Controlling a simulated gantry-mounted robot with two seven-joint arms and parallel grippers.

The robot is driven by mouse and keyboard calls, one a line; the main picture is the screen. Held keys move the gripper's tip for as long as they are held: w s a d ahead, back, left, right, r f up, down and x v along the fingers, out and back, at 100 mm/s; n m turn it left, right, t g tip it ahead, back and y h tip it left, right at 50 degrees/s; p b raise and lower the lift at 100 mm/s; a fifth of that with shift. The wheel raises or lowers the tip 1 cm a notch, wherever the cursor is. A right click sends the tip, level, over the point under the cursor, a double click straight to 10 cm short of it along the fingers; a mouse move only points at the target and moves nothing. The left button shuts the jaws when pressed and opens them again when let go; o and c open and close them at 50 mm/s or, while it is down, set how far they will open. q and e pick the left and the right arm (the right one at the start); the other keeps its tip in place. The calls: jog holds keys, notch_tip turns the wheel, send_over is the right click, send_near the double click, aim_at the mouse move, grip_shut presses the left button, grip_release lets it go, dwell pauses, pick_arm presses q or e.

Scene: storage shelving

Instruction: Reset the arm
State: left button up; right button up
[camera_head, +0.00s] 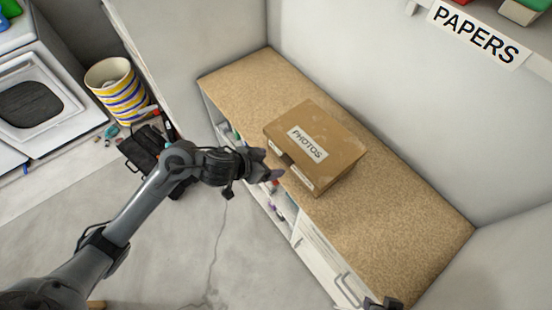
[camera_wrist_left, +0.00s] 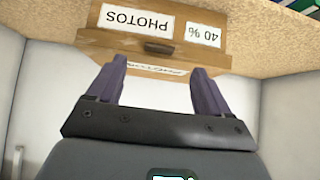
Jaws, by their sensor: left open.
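My left arm comes in from the left in the head view. Its left gripper (camera_head: 268,166) is beside the front edge of the wooden-topped cabinet, close to a brown cardboard box (camera_head: 337,135) labelled PHOTOS. In the left wrist view the gripper (camera_wrist_left: 160,85) is open, its two purple fingers apart with nothing held between them. The box (camera_wrist_left: 215,60) shows upside down beyond the fingertips, with PHOTOS and 40 % labels. Whether a fingertip touches the box I cannot tell. A dark gripper-like part at the bottom edge of the head view may belong to my right arm.
The cabinet top (camera_head: 400,225) is clear to the right of the box. Below it are open shelves with small items and a white door. A striped basket (camera_head: 117,88), a black bag (camera_head: 150,150) and a white washing machine (camera_head: 45,95) stand at left. A PAPERS sign (camera_head: 473,33) hangs above.

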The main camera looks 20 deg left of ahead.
pick_arm(q)
jog(key=v, duration=0.3)
jog(key=shift+s+r+p, duration=0.1)
jog(key=shift+r+p, duration=0.05)
jog(key=shift+p, duration=0.2)
jog(key=s+d+f+n+g, duration=0.1)
jog(key=s+d+f+n, duration=0.1)
jog(key=s+d+f, duration=0.4)
jog(key=s+d+f+n, duration=0.1)
jog(key=s+f+n, duration=0.2)
jog(key=s, duration=0.4)
jog(key=s+a+m+g+y, duration=0.1)
jog(key=s+a+g+y, duration=0.2)
jog(key=s+a, duration=0.3)
jog(key=a+r, duration=0.1)
jog(key=a, duration=0.2)
jog(key=shift+s+a+m+y, duration=0.25)
jog(key=shift+s+m+y, duration=0.05)
jog(key=shift+s+y, duration=0.1)
